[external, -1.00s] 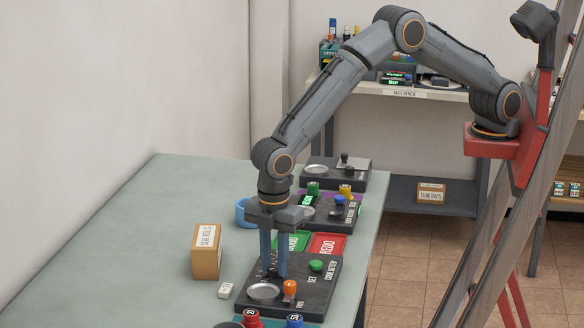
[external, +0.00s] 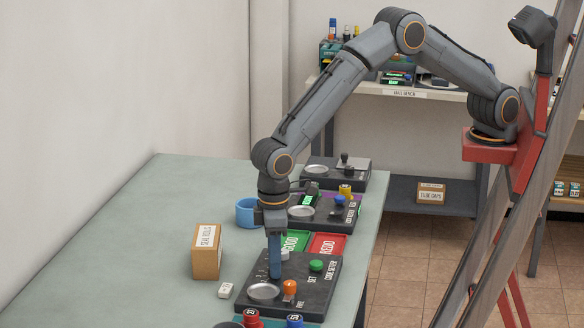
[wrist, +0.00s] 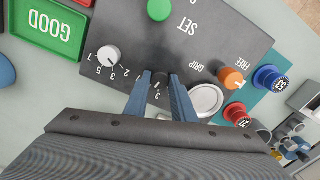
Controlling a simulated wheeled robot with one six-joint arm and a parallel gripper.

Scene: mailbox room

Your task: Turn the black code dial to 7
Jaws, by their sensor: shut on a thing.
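The code setter panel (external: 325,275) is a dark box on the bench. My gripper (external: 275,275) points down at its left part. In the wrist view my gripper (wrist: 159,82) has its two blue fingers on either side of the black code dial (wrist: 160,81), shut on it. The fingers cover much of the dial and its numbers, so I cannot read its setting. A white dial (wrist: 107,56) with its own numbers stands to the left, apart from the fingers. A green SET button (wrist: 158,9) is at the top of the wrist view.
An orange knob (wrist: 230,78) between GRIP and FREE and a round metal dish (wrist: 205,100) are close by. A SEAL ROLLS box (external: 206,252), small white block (external: 225,290) and blue cup (external: 245,212) stand left. Red and blue knobs crowd the front.

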